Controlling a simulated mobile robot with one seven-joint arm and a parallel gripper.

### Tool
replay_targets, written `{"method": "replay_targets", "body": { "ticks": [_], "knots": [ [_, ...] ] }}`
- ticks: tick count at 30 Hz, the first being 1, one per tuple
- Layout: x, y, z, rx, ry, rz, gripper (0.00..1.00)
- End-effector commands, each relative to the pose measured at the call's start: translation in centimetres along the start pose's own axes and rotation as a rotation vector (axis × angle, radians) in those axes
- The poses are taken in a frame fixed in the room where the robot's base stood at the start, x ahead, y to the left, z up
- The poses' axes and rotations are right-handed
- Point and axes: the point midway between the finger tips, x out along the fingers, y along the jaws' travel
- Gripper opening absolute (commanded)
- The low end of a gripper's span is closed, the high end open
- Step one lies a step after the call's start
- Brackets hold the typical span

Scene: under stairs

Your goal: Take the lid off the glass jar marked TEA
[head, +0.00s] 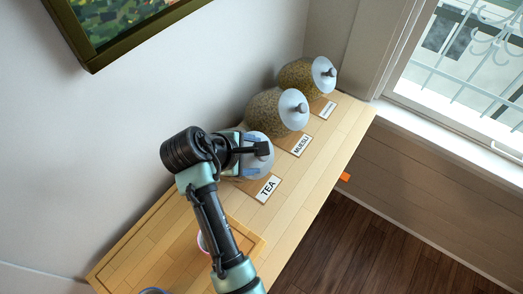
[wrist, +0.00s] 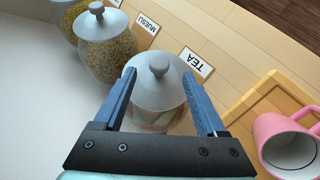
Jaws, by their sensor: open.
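The TEA jar stands behind its TEA card (head: 268,187), which also shows in the wrist view (wrist: 197,64). Its pale lid (wrist: 157,82) with a grey knob (wrist: 158,64) is on the jar. The glass body (wrist: 155,121) shows below the lid, partly hidden by my gripper. My gripper (wrist: 165,90) is open over the TEA jar, with one blue finger on each side of the lid in the wrist view. I cannot tell whether the fingers touch it. In the head view my gripper (head: 250,157) covers much of the lid (head: 262,150).
The MUESLI jar (head: 270,115) stands close beside the TEA jar, with a third lidded jar (head: 297,76) beyond it. A wooden tray (wrist: 240,118) with a pink mug (wrist: 272,132) is on the other side. The wall runs behind the jars, and a picture frame (head: 95,64) hangs there.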

Motion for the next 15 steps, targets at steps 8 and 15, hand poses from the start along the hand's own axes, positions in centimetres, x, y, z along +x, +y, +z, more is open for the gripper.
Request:
{"method": "replay_targets", "body": {
  "ticks": [8,15],
  "knots": [
    [4.4,0.0,0.1,0.000,-0.001,-0.001,0.74],
    [5.9,0.1,0.0,0.000,0.001,0.001,0.74]
  ]
}}
